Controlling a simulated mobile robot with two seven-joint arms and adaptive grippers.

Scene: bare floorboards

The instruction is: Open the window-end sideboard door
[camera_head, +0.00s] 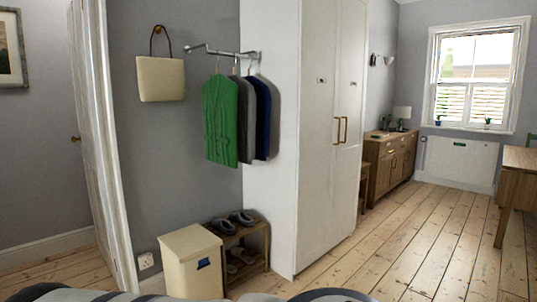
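The wooden sideboard (385,172) stands against the far wall, past the tall white wardrobe, and is small in view. Its front has drawers at the top and doors below. The window-end door (409,162) is at its far right end and looks closed, though it is too small to be sure. The wardrobe hides part of the sideboard's near end. Neither of my grippers is in view; only dark and grey parts of my own body show along the bottom edge.
The white wardrobe (325,120) juts out in the middle. A shoe rack (240,245) and cream bin (192,262) stand left of it. A wooden table (518,180) is at the right. Floorboards (430,235) between wardrobe and table are clear. A radiator (460,163) is below the window (477,75).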

